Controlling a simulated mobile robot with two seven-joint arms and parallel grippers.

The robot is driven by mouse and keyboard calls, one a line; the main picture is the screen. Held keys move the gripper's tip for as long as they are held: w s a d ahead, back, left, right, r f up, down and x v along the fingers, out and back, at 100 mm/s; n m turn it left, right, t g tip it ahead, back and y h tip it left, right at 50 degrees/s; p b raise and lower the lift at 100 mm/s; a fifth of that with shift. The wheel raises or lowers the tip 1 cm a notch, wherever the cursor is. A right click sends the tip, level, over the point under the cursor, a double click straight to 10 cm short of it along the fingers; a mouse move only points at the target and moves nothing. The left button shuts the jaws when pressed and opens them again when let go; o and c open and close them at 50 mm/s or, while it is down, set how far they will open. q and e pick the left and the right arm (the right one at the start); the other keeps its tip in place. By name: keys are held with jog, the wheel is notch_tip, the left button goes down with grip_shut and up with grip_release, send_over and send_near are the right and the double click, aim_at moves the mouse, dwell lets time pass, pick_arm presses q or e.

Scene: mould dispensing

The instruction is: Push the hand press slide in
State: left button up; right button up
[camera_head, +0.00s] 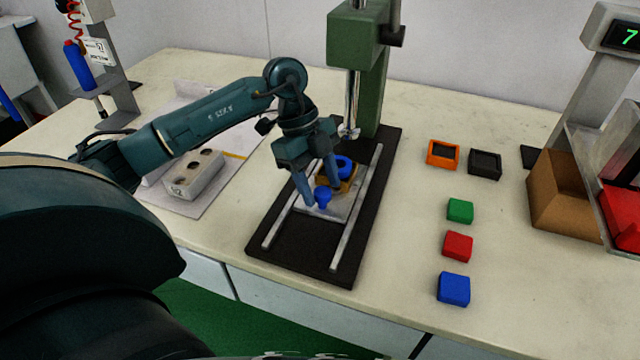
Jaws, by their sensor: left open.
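The green hand press (360,75) stands on a black base (300,248) with two metal rails. Its slide (338,208) is a light plate between the rails, with a blue knob (323,197) at its front and an orange-brown mould with a blue ring (343,165) behind. My left gripper (318,198) reaches down over the slide from the left, its fingers open on either side of the blue knob. I cannot tell whether a finger touches the knob. The gripper hides part of the slide and mould. My right gripper is not in view.
Right of the press lie an orange frame (443,153), a black block (485,163), and green (460,210), red (458,246) and blue (453,288) blocks. A cardboard box (560,200) stands farther right. A grey block with holes (193,174) lies left of the press.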

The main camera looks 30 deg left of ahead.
pick_arm(q)
jog(key=shift+d+f, duration=0.15)
jog(key=shift+f, duration=0.1)
jog(key=shift+c, duration=0.5)
grip_shut()
